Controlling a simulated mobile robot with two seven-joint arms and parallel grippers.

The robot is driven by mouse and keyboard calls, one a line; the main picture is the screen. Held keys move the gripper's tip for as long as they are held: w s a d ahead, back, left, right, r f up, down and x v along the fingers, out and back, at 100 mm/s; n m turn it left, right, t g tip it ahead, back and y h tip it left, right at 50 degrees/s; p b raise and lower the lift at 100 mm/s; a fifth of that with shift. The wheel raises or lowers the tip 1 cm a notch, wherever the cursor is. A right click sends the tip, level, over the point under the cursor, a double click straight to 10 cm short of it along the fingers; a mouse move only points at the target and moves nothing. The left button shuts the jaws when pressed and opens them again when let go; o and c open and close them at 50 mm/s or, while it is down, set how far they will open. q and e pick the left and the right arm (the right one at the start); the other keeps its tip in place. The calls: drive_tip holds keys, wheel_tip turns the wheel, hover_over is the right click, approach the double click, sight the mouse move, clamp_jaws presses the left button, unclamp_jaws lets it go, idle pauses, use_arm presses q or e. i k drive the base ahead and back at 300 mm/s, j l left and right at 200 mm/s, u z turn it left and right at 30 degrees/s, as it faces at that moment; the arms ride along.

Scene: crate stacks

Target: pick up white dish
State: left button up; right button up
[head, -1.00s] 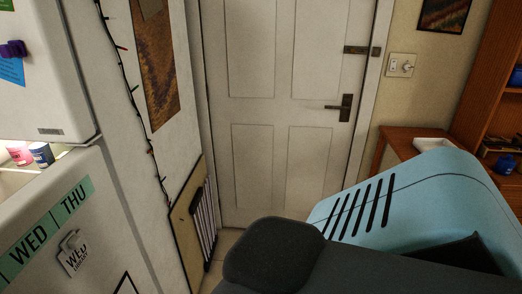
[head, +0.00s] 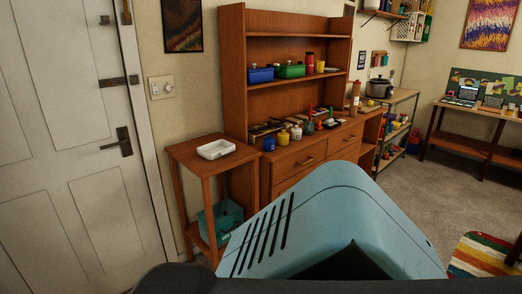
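The white dish (head: 216,149) is a shallow rectangular tray in the head view. It lies on top of a small wooden side table (head: 184,153), left of the hutch and right of the door. Nothing touches it. Neither of my grippers shows in the head view, so I cannot see whether they are open or shut. My own blue body part covers the lower middle of the view.
The wooden hutch (head: 236,80) holds bottles and a green box (head: 290,71). A teal bin (head: 220,218) sits on the side table's lower shelf. The white door (head: 62,150) stands shut at left. Grey carpet (head: 420,185) is open at right. A striped chair seat (head: 482,258) is at lower right.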

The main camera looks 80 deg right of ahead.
sight(211, 151)
drive_tip(key=k+z, duration=0.1)
drive_tip(key=z, duration=2.05)
drive_tip(key=i+l, duration=0.3)
drive_tip(key=i+l+u, duration=0.15)
drive_tip(key=l, duration=0.25)
drive_tip(key=i+l, duration=0.35)
drive_tip(key=i+l+u, duration=0.1)
drive_tip(key=i+l, duration=0.15)
drive_tip(key=l, duration=0.15)
drive_tip(key=i+l+u, duration=0.1)
drive_tip(key=i+l, duration=0.15)
drive_tip(key=l, duration=0.15)
drive_tip(key=i+l, duration=0.25)
drive_tip(key=l, duration=0.15)
drive_tip(key=i+l+u, duration=0.1)
drive_tip(key=l, duration=0.35)
drive_tip(key=i+l+u, duration=0.1)
drive_tip(key=i+l, duration=0.25)
drive_tip(key=l, duration=0.1)
